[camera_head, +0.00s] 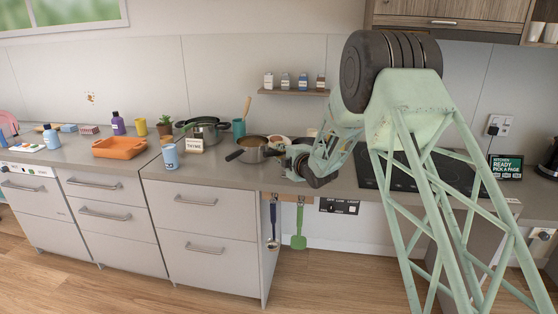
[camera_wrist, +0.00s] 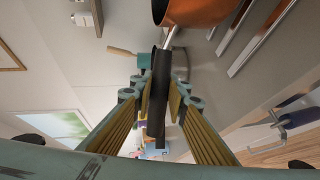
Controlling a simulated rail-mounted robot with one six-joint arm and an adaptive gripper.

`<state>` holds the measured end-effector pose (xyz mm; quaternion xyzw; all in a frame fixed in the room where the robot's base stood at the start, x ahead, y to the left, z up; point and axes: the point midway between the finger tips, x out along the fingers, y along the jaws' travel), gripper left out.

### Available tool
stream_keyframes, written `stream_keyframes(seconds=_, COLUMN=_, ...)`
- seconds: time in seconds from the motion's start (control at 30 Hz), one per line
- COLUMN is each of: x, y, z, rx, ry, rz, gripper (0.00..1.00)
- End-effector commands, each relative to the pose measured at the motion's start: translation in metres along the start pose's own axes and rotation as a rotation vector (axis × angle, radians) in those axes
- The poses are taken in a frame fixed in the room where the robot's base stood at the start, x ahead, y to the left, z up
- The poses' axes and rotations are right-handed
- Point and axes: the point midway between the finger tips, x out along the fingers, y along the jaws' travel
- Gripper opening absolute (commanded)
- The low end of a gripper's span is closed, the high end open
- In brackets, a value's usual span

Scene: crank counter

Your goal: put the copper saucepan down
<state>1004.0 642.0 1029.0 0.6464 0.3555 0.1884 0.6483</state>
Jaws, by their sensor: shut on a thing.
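The copper saucepan (camera_wrist: 196,12) shows at the top of the wrist view, partly cut off by the frame. Its long black handle (camera_wrist: 158,105) runs down between the two fingers of my gripper (camera_wrist: 160,90), which is shut on it. In the head view my gripper (camera_head: 292,163) is low at the counter's front edge, right of a dark-handled pot (camera_head: 253,151) with brown inside. I cannot make out the held copper saucepan clearly there; my arm covers much of that spot. Whether its base touches the counter is not clear.
A teal holder (camera_head: 239,128) with a wooden spoon and a lidded pot (camera_head: 203,129) stand behind and left. A thyme box (camera_head: 196,144), a blue mug (camera_head: 171,157) and an orange tray (camera_head: 119,148) are farther left. A black hob (camera_head: 370,170) lies right, partly behind my arm.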

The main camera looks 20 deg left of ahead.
Motion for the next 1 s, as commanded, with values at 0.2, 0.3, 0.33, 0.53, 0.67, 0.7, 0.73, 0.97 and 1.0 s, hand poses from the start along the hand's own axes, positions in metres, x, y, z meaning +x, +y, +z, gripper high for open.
stream_keyframes(seconds=0.2, x=0.005, y=-0.019, z=0.002, rx=-0.001, ry=0.001, rz=0.003, gripper=0.00)
stream_keyframes(seconds=0.3, x=0.005, y=-0.023, z=0.002, rx=-0.001, ry=0.001, rz=0.003, gripper=0.00)
stream_keyframes(seconds=0.33, x=0.005, y=-0.023, z=0.002, rx=-0.001, ry=0.001, rz=0.003, gripper=0.00)
stream_keyframes(seconds=0.53, x=0.005, y=-0.023, z=0.002, rx=-0.002, ry=0.000, rz=0.003, gripper=0.00)
stream_keyframes(seconds=0.67, x=0.005, y=-0.024, z=0.002, rx=-0.002, ry=0.000, rz=0.003, gripper=0.00)
stream_keyframes(seconds=0.7, x=0.006, y=-0.024, z=0.002, rx=-0.002, ry=0.000, rz=0.003, gripper=0.00)
stream_keyframes(seconds=0.73, x=0.006, y=-0.025, z=0.002, rx=-0.002, ry=0.000, rz=0.003, gripper=0.00)
stream_keyframes(seconds=0.97, x=0.006, y=-0.028, z=0.003, rx=0.000, ry=0.000, rz=0.000, gripper=0.23)
stream_keyframes(seconds=1.0, x=0.006, y=-0.028, z=0.003, rx=0.000, ry=0.000, rz=0.000, gripper=0.27)
